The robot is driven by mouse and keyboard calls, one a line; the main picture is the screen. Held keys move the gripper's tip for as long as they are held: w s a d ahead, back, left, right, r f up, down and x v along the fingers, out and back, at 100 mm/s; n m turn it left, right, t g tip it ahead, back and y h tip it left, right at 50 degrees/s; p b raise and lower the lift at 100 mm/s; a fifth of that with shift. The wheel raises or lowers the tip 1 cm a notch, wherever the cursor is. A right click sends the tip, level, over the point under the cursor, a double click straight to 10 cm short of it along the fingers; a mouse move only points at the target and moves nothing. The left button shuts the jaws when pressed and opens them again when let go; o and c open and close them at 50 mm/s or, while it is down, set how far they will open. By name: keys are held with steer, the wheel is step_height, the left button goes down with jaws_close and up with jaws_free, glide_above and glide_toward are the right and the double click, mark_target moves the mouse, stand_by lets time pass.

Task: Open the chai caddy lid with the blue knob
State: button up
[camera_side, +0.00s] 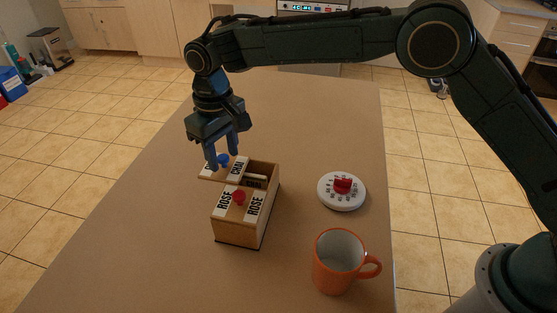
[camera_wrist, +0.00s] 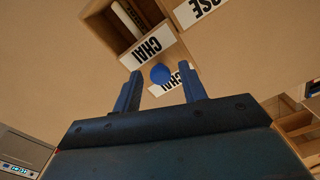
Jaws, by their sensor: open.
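The wooden caddy (camera_side: 237,233) stands on the table. The chai lid (camera_side: 209,174), with CHAI labels, is shifted left and overhangs the caddy's side. The chai compartment is partly uncovered, showing pale packets (camera_wrist: 128,18) inside. The blue knob (camera_side: 223,159) is on this lid; it also shows in the wrist view (camera_wrist: 160,73). My gripper (camera_side: 224,162) points down over the lid, open. In the wrist view its fingertips (camera_wrist: 162,80) appear either side of the knob with gaps. Whether they reach down to knob height is hard to tell.
The rose lid with its red knob (camera_side: 239,197) covers the caddy's near compartment. A white dial timer with a red handle (camera_side: 342,187) and an orange mug (camera_side: 337,268) stand to the right. The table (camera_side: 130,215) left of the caddy is clear.

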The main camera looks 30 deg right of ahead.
mark_target(224, 157)
step_height(224, 157, up, 14)
steer(key=shift+f, duration=0.2)
stand_by(0.5)
steer(key=shift+d, duration=0.1)
stand_by(0.3)
steer(key=d+n+y, duration=0.1)
steer(key=n, duration=0.2)
steer(key=s+d+n+t+y, duration=0.1)
steer(key=d+n, duration=0.1)
steer(key=n, duration=0.1)
steer(key=s+d+f+n+y, duration=0.1)
steer(key=d+n+y, duration=0.1)
steer(key=n, duration=0.1)
steer(key=shift+s+d+f+t, duration=0.1)
steer(key=shift+t, duration=0.3)
steer(key=x, duration=1.3)
steer(key=shift+a+f, duration=0.25)
steer(key=shift+f, duration=0.05)
